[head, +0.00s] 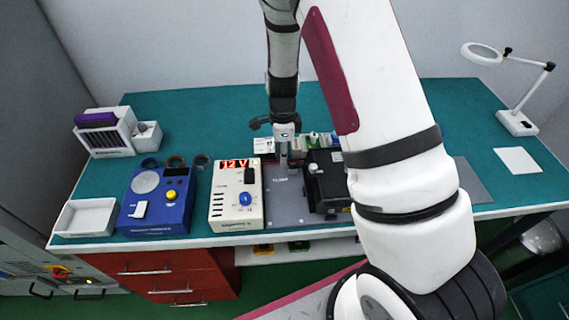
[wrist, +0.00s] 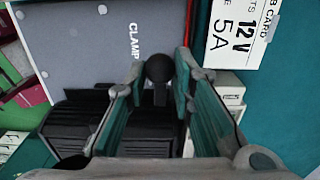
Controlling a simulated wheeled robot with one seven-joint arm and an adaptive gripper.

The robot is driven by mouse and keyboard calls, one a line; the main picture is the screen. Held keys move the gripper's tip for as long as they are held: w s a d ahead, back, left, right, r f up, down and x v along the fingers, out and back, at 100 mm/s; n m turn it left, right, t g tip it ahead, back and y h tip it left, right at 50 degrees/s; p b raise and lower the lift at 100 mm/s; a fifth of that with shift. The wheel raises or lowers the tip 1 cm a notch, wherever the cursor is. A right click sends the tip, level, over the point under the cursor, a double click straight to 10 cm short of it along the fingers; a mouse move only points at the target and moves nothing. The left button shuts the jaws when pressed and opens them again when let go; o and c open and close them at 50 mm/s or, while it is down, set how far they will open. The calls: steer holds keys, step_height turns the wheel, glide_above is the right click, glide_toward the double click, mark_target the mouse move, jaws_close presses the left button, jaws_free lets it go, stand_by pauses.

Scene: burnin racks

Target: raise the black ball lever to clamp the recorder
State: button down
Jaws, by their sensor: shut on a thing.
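The black ball of the lever (wrist: 159,68) sits between the fingertips of my gripper (wrist: 160,74) in the wrist view. The two teal-padded fingers are shut on it. A dark stem shows just below the ball; the rest of the lever is hidden. The black finned recorder (wrist: 78,122) lies to the left of the fingers, on the grey plate (wrist: 85,45) marked CLAMP. In the head view the recorder (head: 325,188) stands on the right part of the plate (head: 285,205), partly behind my arm. The ball cannot be made out there.
A white card (wrist: 240,28) reading 12 V 5A lies beside the plate. A cream supply (head: 236,200) showing 12 V and a blue box (head: 157,203) stand to the left. A white tray (head: 70,218), a lamp (head: 517,122) and small parts share the green bench (head: 200,110).

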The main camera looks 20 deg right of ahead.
mark_target(295, 166)
steer(key=shift+s+d+r, duration=0.1)
steer(key=shift+d+r, duration=0.05)
steer(key=shift+d, duration=0.25)
steer(key=shift+s+d+r, duration=0.1)
steer(key=shift+s+d, duration=0.05)
steer(key=shift+d, duration=0.3)
steer(key=shift+s+d, duration=0.2)
steer(key=shift+d, duration=0.35)
steer(key=shift+s+d, duration=0.15)
steer(key=shift+d, duration=0.15)
